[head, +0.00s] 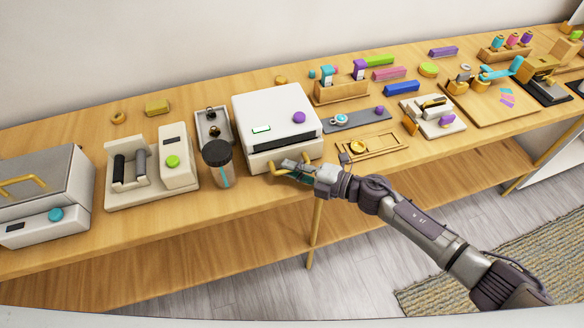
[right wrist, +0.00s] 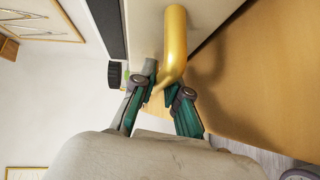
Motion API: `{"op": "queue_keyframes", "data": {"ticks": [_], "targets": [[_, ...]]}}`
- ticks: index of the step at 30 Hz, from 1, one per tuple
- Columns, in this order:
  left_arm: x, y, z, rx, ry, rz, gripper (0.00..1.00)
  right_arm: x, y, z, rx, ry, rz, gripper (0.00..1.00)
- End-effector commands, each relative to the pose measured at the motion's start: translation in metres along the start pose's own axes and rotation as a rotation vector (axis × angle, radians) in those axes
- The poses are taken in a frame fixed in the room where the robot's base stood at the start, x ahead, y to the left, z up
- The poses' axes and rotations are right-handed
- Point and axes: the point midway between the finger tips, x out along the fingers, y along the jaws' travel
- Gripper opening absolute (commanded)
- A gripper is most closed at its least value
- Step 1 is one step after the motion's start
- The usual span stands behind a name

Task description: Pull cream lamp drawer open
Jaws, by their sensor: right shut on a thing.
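The cream lamp (head: 270,103) is a boxy cream unit with a purple knob and a small lit green display on top. Its drawer (head: 258,161) is the low front part, with a gold bar handle (head: 272,168). My right gripper (head: 294,170) is at the front of the drawer, at the right part of the handle. In the right wrist view, the gold handle (right wrist: 175,42) runs down between the teal fingers of my right gripper (right wrist: 165,92), which are shut on it. How far the drawer stands out is hard to tell. My left gripper is out of view.
A dark-lidded cup (head: 218,165) stands close left of the lamp. A wooden frame tray (head: 372,148) lies to the right. A cream device with a green knob (head: 152,170) is further left. The table's front edge runs just below the drawer, with open floor beyond.

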Motion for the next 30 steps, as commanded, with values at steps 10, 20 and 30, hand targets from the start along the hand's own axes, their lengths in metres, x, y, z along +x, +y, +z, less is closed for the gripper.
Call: {"op": "queue_keyframes", "data": {"ticks": [10,20,30], "targets": [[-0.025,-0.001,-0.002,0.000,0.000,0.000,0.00,-0.053,-0.015,-0.052,0.007,0.000,-0.006,0.00],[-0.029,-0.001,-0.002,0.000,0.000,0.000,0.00,-0.081,-0.024,-0.080,0.000,-0.001,-0.003,0.00],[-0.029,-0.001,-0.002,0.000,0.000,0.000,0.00,-0.080,-0.024,-0.080,0.000,-0.001,-0.002,0.28]]}}
